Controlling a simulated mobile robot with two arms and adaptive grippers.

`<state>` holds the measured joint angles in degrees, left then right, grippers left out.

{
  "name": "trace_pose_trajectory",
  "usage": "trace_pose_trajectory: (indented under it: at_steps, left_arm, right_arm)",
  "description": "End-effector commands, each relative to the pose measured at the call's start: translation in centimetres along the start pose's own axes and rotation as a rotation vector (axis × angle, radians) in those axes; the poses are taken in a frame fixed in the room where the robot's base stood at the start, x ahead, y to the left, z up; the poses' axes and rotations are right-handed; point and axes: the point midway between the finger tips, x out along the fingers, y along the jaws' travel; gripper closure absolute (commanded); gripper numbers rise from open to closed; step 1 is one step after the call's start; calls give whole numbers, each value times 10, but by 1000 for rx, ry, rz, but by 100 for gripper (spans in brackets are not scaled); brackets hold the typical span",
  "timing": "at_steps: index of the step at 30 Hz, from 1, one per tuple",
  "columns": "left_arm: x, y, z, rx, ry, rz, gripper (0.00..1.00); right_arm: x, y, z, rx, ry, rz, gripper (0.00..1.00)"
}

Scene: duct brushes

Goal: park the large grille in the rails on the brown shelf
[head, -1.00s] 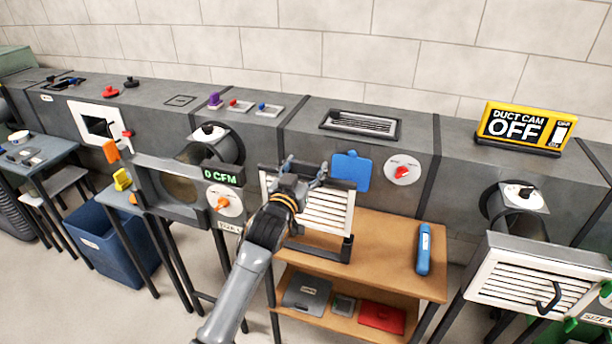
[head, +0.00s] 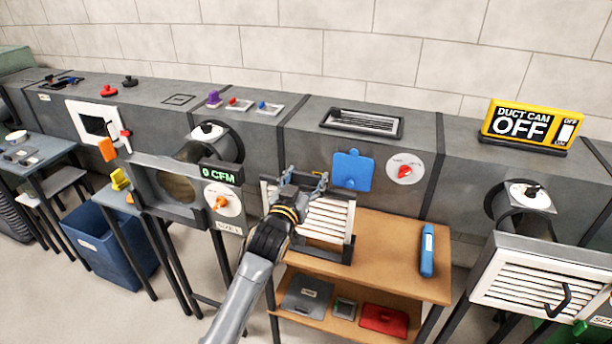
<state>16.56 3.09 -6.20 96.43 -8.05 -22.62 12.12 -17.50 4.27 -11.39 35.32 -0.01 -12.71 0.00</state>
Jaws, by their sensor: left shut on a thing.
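The dark rails (head: 346,250) stand on the shelf at the grille's foot. The grille's lower edge is at the rails; whether it is fully seated between them I cannot tell. My right gripper is not in view.
A blue tool (head: 427,250) lies on the shelf's right side, with bare wood between. A red case (head: 384,319) and a grey case (head: 307,295) lie on the lower board. Another white grille (head: 535,285) is at the right. The duct (head: 290,140) runs behind.

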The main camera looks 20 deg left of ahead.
Motion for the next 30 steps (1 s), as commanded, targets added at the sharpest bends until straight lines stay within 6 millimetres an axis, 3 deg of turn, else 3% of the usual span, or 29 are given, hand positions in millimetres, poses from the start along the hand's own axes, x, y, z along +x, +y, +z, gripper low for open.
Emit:
trace_pose_trajectory:
  at_steps: [6,30]
  left_arm:
    - [0,0,16,0,-1,-1,77]
    - [0,0,55,0,1,-1,77]
  right_arm:
    - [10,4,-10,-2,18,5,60]
    - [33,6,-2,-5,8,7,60]
